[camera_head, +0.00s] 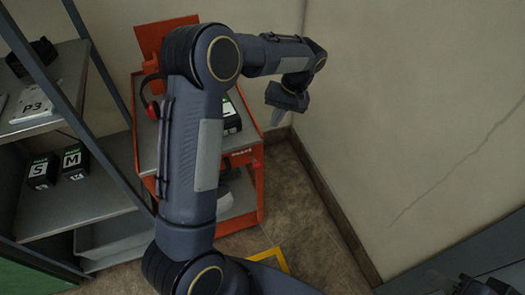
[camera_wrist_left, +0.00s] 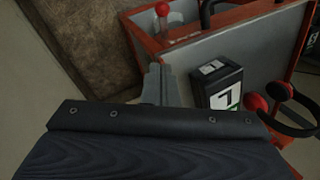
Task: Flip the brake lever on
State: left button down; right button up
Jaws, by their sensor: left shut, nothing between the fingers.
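The brake lever (camera_wrist_left: 162,10), a red ball on a pale stem, stands at the orange rim of the cart (camera_wrist_left: 222,24) at the top of the left wrist view. I cannot make it out in the head view, where my arm covers part of the cart (camera_head: 254,160). My left gripper (camera_head: 276,118) hangs in the air past the cart's right side in the head view, pointing down. Its fingers (camera_wrist_left: 158,74) are shut and empty in the left wrist view, apart from the lever in the picture.
A black box marked L (camera_wrist_left: 222,88) and a headset with red ear cups (camera_wrist_left: 280,92) are on the cart. A shelf (camera_head: 100,190) with boxes marked S (camera_head: 42,172) and M (camera_head: 74,162) stands left. A wall (camera_head: 420,110) rises right of the gripper.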

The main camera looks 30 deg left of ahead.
pick_arm(q)
send_near(254, 162)
notch_tip(254, 162, down, 3)
jog(key=w+a, duration=0.1)
jog(key=shift+s+d+f+p, duration=0.15)
jog(key=shift+s+f+p, duration=0.15)
jog(key=shift+s+f, duration=0.25)
jog(key=shift+s+d+f+p, duration=0.15)
jog(key=shift+s+f+p, duration=0.15)
jog(key=shift+s, duration=0.3)
notch_tip(254, 162, down, 7)
jog(key=s+d+n+t+y+b, duration=0.1)
jog(key=t+y+b, duration=0.4)
jog(key=b, duration=2)
jog(key=shift+s+d+r+n+y+b, duration=0.2)
jog(key=shift+s+d+n+y+b, duration=0.15)
jog(key=shift+s+d+y, duration=0.4)
jog(key=shift+w+d, duration=0.1)
jog(key=shift+w, duration=0.05)
